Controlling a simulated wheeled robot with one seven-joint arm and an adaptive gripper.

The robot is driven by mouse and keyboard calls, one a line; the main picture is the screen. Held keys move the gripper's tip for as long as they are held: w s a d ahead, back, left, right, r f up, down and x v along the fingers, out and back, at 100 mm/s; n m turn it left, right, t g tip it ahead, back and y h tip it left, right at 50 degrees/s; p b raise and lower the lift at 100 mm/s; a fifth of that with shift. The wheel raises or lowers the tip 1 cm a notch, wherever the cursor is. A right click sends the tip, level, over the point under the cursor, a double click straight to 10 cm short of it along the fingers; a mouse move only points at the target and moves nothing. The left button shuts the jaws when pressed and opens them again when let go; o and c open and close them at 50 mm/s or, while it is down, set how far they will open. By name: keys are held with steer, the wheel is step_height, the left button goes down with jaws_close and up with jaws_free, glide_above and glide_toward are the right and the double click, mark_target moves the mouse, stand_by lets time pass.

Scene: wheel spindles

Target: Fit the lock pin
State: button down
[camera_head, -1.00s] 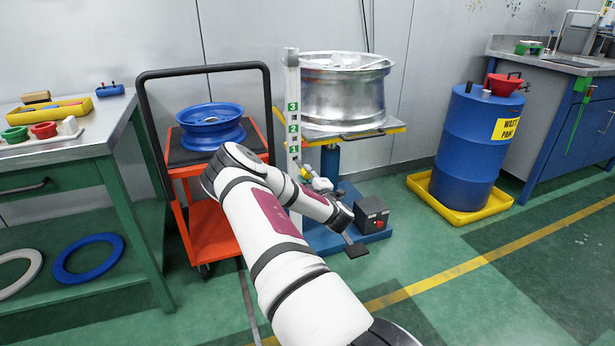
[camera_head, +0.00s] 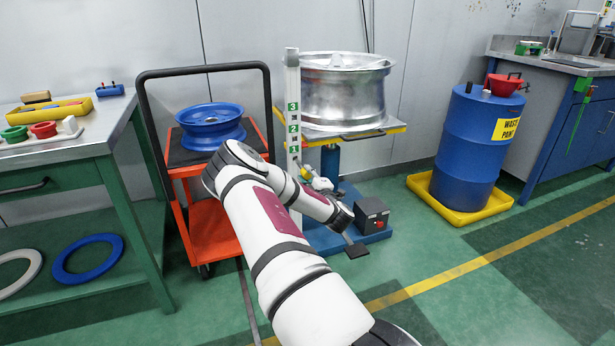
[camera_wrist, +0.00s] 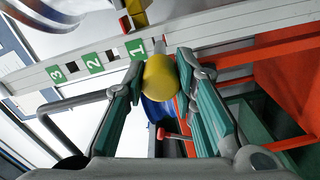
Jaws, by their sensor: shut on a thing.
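My gripper (camera_wrist: 160,72) is shut on the yellow round knob (camera_wrist: 161,76) of the lock pin, between its teal finger pads. A short grey piece of the pin shows beyond the knob, against the white post (camera_wrist: 210,44) near the green label 1 (camera_wrist: 137,47). I cannot tell whether the pin's tip is inside a hole or only in front of the post. Dark square holes show between the labels. In the head view the post (camera_head: 292,85) stands upright at the left of the wheel lift, and my arm hides much of the gripper.
A silver wheel (camera_head: 343,95) rests on the lift platform (camera_head: 372,134) right of the post. An orange cart (camera_head: 208,228) with a blue rim (camera_head: 210,128) stands close at left. A dark box with a red button (camera_head: 371,215) sits on the lift base.

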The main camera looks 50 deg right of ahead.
mark_target(298, 161)
steer(key=shift+b+x, duration=2.45)
steer(key=shift+x, duration=2.35)
steer(key=c, duration=1.2)
jaws_free()
steer(key=shift+s, duration=0.1)
steer(key=v, duration=1.1)
steer(key=shift+s+a, duration=0.3)
